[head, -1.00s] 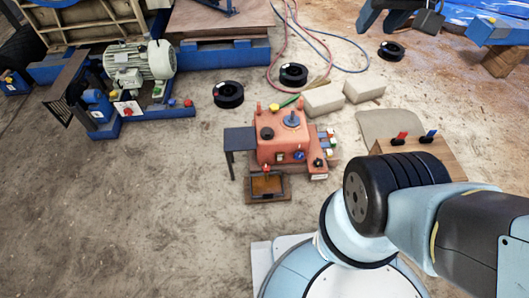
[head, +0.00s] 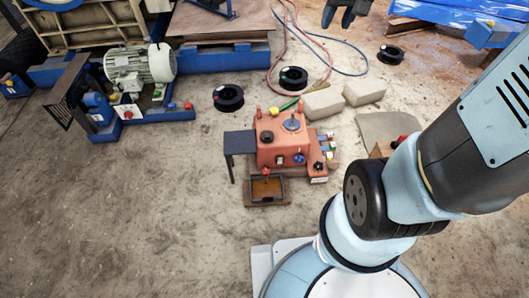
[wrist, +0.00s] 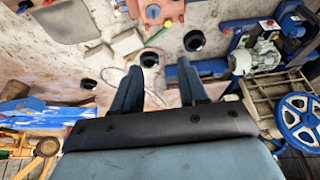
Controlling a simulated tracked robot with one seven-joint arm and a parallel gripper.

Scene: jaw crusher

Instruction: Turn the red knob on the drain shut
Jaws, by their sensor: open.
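The orange box (head: 268,152) stands on the floor in the middle of the head view. A small red knob (head: 266,172) sits low on its front, just above a shallow dark tray (head: 252,190). The knob's exact turn is too small to tell. My gripper (head: 339,14) is at the top edge of the head view, well beyond and right of the box, touching nothing. In the wrist view my gripper (wrist: 160,66) has its two dark fingers apart with nothing between them. The orange box (wrist: 145,18) is cut off at the top of that view; the drain knob cannot be made out there.
A dark side table (head: 240,142) adjoins the box's left. Pale blocks (head: 322,102), black reels (head: 228,97) and red and blue hoses lie behind. A motor on a blue frame (head: 140,65) stands at left. The front-left floor is clear.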

